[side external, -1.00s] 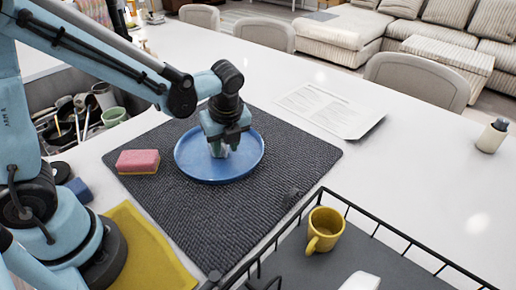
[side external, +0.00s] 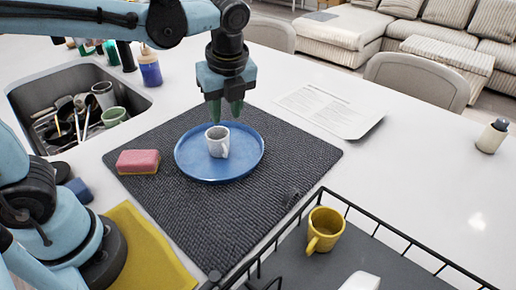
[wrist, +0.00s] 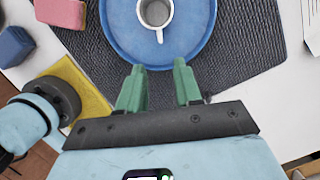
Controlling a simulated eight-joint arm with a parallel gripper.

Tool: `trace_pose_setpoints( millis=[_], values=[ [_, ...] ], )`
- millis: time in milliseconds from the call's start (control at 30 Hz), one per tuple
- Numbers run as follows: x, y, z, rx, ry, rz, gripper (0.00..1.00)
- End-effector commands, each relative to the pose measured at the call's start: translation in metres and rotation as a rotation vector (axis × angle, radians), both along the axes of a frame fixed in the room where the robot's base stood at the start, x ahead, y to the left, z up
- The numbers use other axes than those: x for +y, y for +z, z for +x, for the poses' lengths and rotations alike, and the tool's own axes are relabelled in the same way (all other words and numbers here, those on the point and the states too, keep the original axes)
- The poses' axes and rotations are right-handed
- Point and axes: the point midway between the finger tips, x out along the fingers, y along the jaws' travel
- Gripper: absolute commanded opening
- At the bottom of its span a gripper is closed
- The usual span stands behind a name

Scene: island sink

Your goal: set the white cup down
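The white cup (side external: 217,141) stands upright on the blue plate (side external: 192,168), near its middle. In the wrist view the cup (wrist: 156,14) sits on the plate (wrist: 116,40) at the top, its inside showing and its handle toward my gripper. My gripper (side external: 226,112) hangs above the cup in the side view, clear of it. Its green fingers (wrist: 159,72) are apart with nothing between them in the wrist view.
The plate lies on a dark drying mat (side external: 270,180). A pink sponge (side external: 138,162) is at the mat's left. A wire rack (side external: 370,233) with a yellow mug (side external: 325,228) stands at front right. A sink (side external: 75,100) with utensils is at left. Papers (side external: 331,108) lie behind.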

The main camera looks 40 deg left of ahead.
Motion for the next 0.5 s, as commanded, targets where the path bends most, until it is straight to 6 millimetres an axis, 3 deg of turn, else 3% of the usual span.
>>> trace_pose_setpoints(
  millis=[167, 500],
  values=[
    [0.008, 0.001, -0.009, -0.097, 0.198, -0.067, 0.34],
    [0.033, -0.012, -0.041, -0.447, 1.111, -0.463, 0.34]
  ],
)
